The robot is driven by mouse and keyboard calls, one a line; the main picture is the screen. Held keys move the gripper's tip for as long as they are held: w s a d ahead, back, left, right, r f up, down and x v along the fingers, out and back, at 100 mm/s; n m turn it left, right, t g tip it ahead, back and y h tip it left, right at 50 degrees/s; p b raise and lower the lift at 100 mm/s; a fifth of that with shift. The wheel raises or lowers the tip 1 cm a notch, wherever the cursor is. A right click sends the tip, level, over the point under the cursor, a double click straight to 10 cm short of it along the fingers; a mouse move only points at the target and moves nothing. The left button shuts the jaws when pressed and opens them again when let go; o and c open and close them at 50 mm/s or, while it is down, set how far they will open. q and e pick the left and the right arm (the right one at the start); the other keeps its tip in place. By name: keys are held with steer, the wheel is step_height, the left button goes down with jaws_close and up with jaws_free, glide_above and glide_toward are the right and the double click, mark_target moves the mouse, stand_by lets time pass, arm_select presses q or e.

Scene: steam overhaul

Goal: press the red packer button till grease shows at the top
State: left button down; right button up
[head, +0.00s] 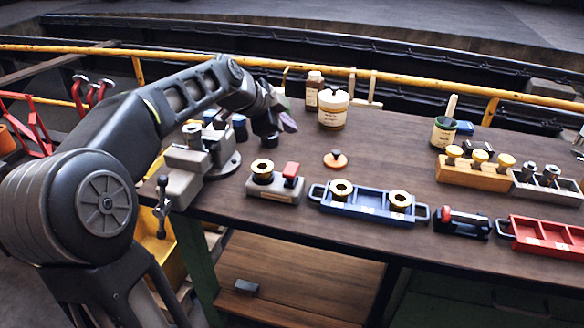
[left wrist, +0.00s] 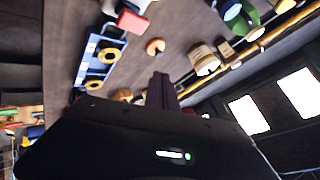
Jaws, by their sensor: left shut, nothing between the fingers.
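The packer (head: 276,190) is a grey block near the table's front edge, with a brass ring (head: 263,168) on its left and the red button (head: 291,171) on its right. I see no grease at the top of the ring; it is small in view. My left gripper (head: 287,122) is shut and empty, above the table behind the packer and apart from the button. In the left wrist view its fingers (left wrist: 161,92) are together, and the red button (left wrist: 132,21) shows at the top. My right gripper is out of view.
A vise (head: 190,172) stands left of the packer. A blue tray (head: 370,207) with two brass rings lies right of it. An orange disc (head: 335,160), a cream jar (head: 333,110) and a brown bottle (head: 314,88) are behind. Right are a yellow block (head: 470,175) and a red tray (head: 545,238).

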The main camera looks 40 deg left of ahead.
arm_select(q)
steer(key=b, duration=0.5)
glide_above(291, 168)
steer(key=s, duration=0.1)
step_height(291, 168, down, 8)
steer(key=shift+s, duration=0.1)
steer(key=shift+f+b, duration=0.45)
steer(key=shift+f, duration=0.1)
stand_by(1.4)
steer(key=shift+f+b, duration=0.35)
steer(key=shift+b, duration=0.4)
steer(key=shift+s+f+b, duration=0.1)
steer(key=shift+f+b, duration=1.05)
steer(key=shift+b, duration=0.05)
stand_by(0.8)
steer(key=shift+r, duration=0.1)
steer(key=shift+r+p, duration=0.9)
steer(key=shift+r, duration=0.55)
